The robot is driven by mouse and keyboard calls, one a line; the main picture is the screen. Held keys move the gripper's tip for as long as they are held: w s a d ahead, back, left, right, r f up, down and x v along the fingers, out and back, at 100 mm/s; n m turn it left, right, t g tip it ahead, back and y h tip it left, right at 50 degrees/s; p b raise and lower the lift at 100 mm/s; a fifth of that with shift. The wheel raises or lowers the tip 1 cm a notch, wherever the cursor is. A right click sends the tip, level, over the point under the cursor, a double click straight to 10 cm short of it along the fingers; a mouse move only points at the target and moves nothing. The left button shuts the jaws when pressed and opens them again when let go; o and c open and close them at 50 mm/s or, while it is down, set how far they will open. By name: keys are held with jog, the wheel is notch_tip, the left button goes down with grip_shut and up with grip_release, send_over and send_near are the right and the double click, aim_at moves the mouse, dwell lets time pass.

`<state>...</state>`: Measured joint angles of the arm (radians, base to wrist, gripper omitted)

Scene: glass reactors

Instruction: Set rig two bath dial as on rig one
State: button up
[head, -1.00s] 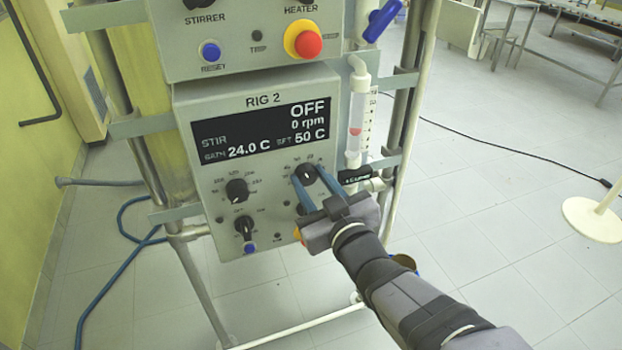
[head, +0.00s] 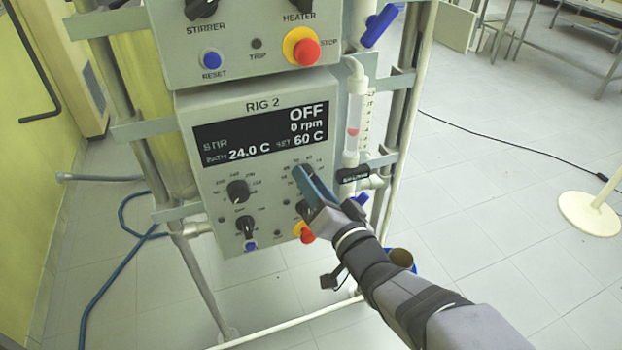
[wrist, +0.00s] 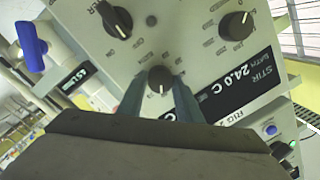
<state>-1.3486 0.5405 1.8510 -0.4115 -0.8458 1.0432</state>
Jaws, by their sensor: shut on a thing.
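The rig 2 panel (head: 208,170) faces me, with a dark display (head: 262,133) reading OFF, 0 rpm, bath 24.0 C and set 60 C. My gripper (head: 306,172) is shut on the upper right dial, the bath dial, whose printed scale is partly covered by the fingers. In the wrist view the bath dial (wrist: 160,80) sits between the two blue-grey fingertips, its white pointer line visible. In the head view the dial itself is mostly hidden by my gripper. Rig one is not in view.
Other black dials (head: 238,191) sit left of the bath dial. A red emergency button (head: 306,52) is on the box above. A blue-handled valve (head: 381,25) and a glass flowmeter (head: 355,120) stand close on the right. A lower red button (head: 305,233) is just below my gripper.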

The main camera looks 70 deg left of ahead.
jog(key=m, duration=0.4)
jog(key=shift+f+m+p, duration=0.15)
jog(key=shift+m+p, duration=0.15)
jog(key=shift+m, duration=0.1)
dwell(0.4)
jog(key=o, duration=1)
jog(key=shift+o, duration=0.2)
jog(key=shift+d, duration=0.15)
jog(key=d+b, duration=0.1)
jog(key=d, duration=0.6)
jog(key=shift+w, duration=0.3)
